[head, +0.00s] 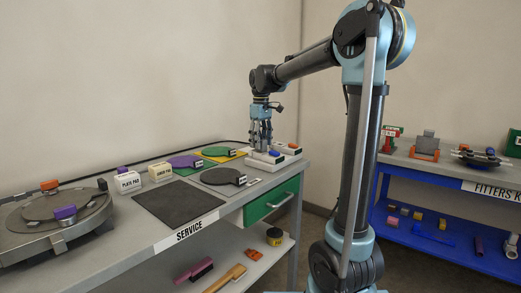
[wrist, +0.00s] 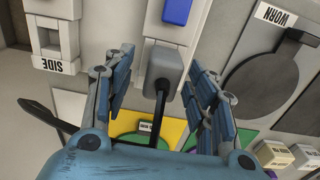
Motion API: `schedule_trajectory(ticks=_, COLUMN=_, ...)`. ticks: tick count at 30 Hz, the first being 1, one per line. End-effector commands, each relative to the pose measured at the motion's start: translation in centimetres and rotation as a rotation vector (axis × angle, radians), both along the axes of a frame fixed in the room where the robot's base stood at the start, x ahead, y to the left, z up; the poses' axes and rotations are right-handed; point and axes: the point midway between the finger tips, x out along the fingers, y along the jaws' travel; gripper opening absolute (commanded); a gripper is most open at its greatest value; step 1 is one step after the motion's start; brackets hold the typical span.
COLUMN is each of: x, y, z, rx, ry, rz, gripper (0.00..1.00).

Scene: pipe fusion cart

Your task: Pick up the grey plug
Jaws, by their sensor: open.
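The grey plug (wrist: 163,68) is a rounded block with a black cable (wrist: 160,115) running from it toward my palm side in the wrist view. It sits at the end of a white block (wrist: 167,35) bearing a blue part (wrist: 177,10). My gripper (wrist: 150,76) is open, with its blue-grey fingers on both sides of the plug and visible gaps between. In the head view my gripper (head: 262,144) points down over the white blocks at the service bench's far end. The plug cannot be made out there.
A "WORN" pad (wrist: 268,80) lies right in the wrist view, and a white "SIDE" socket (wrist: 56,46) left. A fitters bench (head: 455,172) stands right.

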Motion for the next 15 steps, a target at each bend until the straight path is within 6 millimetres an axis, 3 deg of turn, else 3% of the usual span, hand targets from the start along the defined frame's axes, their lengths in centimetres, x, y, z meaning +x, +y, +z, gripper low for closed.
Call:
schedule_trajectory(ticks=8, x=0.00, y=-0.02, z=-0.37, rx=0.000, ry=0.000, rz=0.000, gripper=0.52)
schedule_trajectory(ticks=15, x=-0.01, y=-0.03, z=-0.35, rx=0.000, ry=0.000, rz=0.000, gripper=0.03)
